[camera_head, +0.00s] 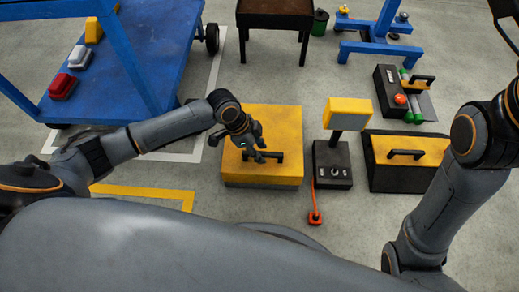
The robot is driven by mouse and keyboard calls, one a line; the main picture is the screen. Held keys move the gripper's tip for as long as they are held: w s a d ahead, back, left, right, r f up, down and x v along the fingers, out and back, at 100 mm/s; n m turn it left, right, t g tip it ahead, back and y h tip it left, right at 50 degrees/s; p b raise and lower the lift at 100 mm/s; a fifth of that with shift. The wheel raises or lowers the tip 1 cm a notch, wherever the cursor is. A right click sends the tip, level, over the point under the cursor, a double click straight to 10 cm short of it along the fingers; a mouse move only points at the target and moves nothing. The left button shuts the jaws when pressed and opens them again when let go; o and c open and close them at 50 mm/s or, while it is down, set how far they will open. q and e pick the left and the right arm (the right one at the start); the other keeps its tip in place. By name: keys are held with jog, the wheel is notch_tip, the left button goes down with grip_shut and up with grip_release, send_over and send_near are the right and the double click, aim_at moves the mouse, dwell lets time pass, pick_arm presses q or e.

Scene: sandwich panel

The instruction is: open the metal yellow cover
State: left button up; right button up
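The metal yellow cover (278,120) is the wide yellow top of a low box on the floor in the middle of the head view. It lies flat and looks closed. A black bar handle (275,155) is on it near its front. My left gripper (255,155) points down over the cover, at the left part of the handle. Its fingers overlap the handle in the picture. I cannot tell whether they touch or grip it. My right arm stands at the right side, and its gripper is out of view.
A black control box (332,165) with a yellow screen (349,112) stands just right of the cover. Farther right is a black box with a yellow lid (412,150) and handle. A blue cart (140,55) stands at upper left. An orange plug (315,217) lies in front.

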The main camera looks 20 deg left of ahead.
pick_arm(q)
grip_shut()
